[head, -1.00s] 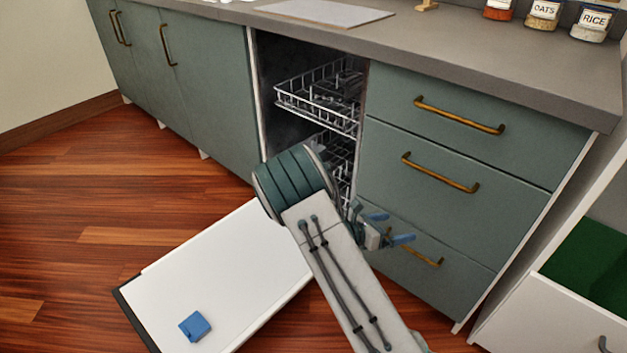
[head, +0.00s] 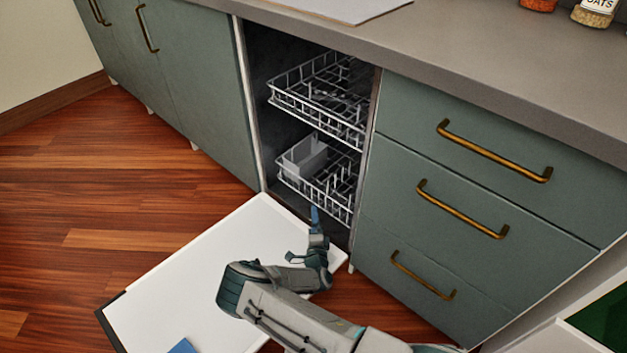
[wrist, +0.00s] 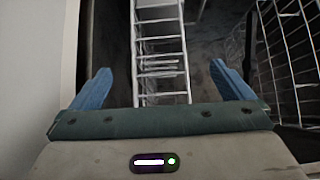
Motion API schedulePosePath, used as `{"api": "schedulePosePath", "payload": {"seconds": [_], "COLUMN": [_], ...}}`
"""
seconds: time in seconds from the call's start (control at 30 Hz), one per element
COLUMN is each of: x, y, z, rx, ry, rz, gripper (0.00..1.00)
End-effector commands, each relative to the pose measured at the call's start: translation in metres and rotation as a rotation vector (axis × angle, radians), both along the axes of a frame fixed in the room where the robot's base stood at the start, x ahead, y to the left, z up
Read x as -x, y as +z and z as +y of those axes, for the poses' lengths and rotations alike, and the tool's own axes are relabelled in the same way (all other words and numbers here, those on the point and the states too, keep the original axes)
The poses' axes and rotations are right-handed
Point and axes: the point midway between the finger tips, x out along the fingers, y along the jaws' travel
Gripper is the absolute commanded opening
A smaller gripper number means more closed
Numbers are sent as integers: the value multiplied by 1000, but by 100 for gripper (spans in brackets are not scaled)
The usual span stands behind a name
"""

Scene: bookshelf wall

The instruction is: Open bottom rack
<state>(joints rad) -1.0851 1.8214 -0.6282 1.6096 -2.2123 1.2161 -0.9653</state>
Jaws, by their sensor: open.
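The bottom rack (head: 343,206) is a white wire basket low in the open dishwasher, with a light grey bin (head: 303,156) at its left. It sits mostly inside the cavity, its front edge near the opening. My gripper (head: 315,218) is low in front of the rack, above the lowered door (head: 190,270). In the wrist view my gripper (wrist: 162,88) is open, its two blue fingers wide apart with nothing between them. White wire bars (wrist: 160,60) show beyond the fingers; I cannot tell whether the fingers touch the rack.
The upper rack (head: 325,100) hangs above, slightly out. Drawers with brass handles (head: 422,275) stand close on the right. A plain cabinet door (head: 200,90) is on the left. A blue object (head: 183,346) lies on the dishwasher door. The wooden floor at left is clear.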

Motion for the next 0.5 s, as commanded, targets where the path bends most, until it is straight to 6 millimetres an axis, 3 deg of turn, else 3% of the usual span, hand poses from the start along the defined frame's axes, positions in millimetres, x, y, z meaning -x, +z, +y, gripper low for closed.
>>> {"api": "schedulePosePath", "payload": {"seconds": [0.17,0.5], "x": [-13,-83], "y": [-5,-6], "z": [3,9], "rx": [8,4], "ry": [11,5], "rz": [1,0], "gripper": [100,100]}}
